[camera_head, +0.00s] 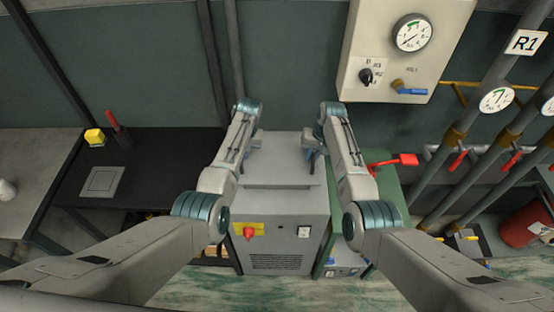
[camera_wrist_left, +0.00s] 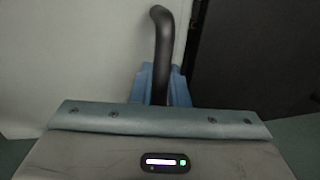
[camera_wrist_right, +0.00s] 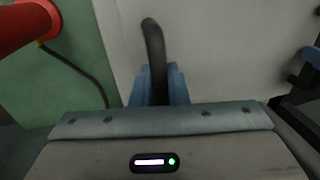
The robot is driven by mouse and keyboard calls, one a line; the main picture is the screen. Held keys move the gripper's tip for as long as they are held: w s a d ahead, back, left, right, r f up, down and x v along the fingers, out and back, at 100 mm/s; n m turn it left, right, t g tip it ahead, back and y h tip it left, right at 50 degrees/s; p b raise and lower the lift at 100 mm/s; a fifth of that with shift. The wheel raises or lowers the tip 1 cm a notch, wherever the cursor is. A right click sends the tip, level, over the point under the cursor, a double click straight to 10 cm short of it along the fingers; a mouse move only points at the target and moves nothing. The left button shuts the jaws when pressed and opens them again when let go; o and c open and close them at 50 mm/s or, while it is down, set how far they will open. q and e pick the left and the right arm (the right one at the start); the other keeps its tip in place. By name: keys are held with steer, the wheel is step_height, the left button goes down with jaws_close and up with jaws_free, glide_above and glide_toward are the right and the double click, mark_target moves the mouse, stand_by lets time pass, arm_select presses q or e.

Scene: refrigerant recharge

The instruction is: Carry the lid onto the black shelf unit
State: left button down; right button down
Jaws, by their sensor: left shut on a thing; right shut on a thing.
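The grey lid (camera_head: 281,172) lies level over the grey cabinet (camera_head: 280,235) in the middle of the head view. I cannot tell whether there is a gap between them. My left gripper (camera_wrist_left: 160,88) is shut on a dark curved handle (camera_wrist_left: 162,40) at the lid's left side. My right gripper (camera_wrist_right: 159,88) is shut on a matching handle (camera_wrist_right: 153,40) at its right side. In the head view both grippers are small and partly hidden by my own wrists. The black shelf unit (camera_head: 165,155) stands to the left of the cabinet, apart from my left arm.
On the shelf unit are a yellow block (camera_head: 94,137), a red-handled tool (camera_head: 112,121) and a grey square plate (camera_head: 102,181); its right part is bare. A red item (camera_head: 395,161) lies right of the lid. A gauge box (camera_head: 405,50) hangs behind, with pipes at right.

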steer(key=shift+r, duration=0.1)
stand_by(0.3)
